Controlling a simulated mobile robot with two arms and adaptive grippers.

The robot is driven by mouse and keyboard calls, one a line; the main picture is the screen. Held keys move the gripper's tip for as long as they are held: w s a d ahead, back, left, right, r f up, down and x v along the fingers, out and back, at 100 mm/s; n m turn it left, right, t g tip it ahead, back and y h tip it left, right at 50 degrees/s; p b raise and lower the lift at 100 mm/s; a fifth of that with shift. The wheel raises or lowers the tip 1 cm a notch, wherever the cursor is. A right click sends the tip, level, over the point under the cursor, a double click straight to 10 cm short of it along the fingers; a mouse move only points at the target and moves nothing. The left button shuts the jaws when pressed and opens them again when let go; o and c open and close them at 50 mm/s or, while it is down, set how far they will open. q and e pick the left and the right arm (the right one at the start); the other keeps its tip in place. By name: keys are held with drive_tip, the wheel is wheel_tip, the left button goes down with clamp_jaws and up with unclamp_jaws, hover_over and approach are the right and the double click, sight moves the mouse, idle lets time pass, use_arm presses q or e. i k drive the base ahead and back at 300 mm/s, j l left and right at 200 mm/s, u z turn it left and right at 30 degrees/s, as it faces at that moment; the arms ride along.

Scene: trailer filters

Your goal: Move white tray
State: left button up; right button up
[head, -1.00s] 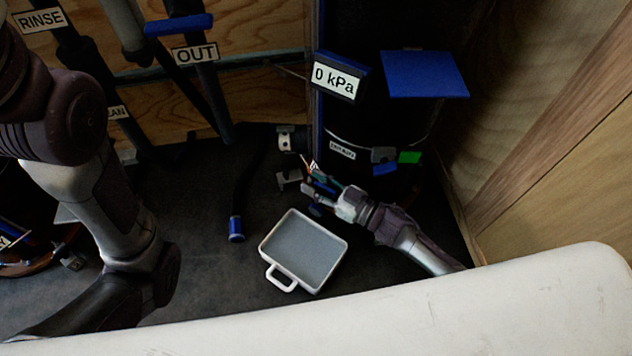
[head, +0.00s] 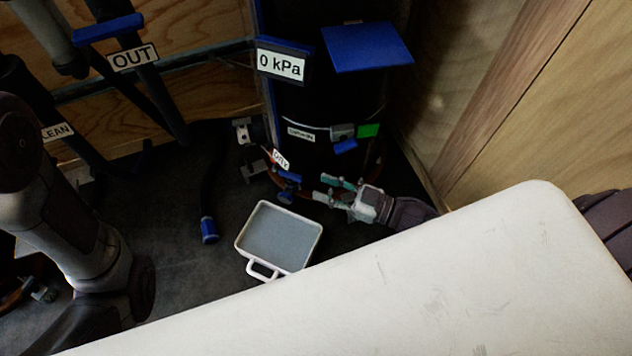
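The white tray (head: 308,249) lies on the dark floor in the middle of the head view. It is shallow and rectangular with a grey inside, and its loop handle points toward the bottom of the picture. My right gripper (head: 328,190) is just beyond the tray's upper right corner, beside the black cylinder. Its fingers are spread with a gap between them, pointing left, and they hold nothing that I can see. My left arm comes in at the left edge; its gripper does not show.
A black cylinder (head: 325,105) with a "0 kPa" sign (head: 281,65) stands behind the tray. A black hose with a blue end (head: 209,230) lies left of it. A white slab (head: 400,290), apparently mine, covers the lower right. A wooden wall (head: 540,120) closes the right side.

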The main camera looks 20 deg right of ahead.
sight(286, 242)
drive_tip(key=k+j, duration=0.25)
drive_tip(key=k, duration=0.2)
drive_tip(key=k+j, duration=0.3)
drive_tip(key=k, duration=0.15)
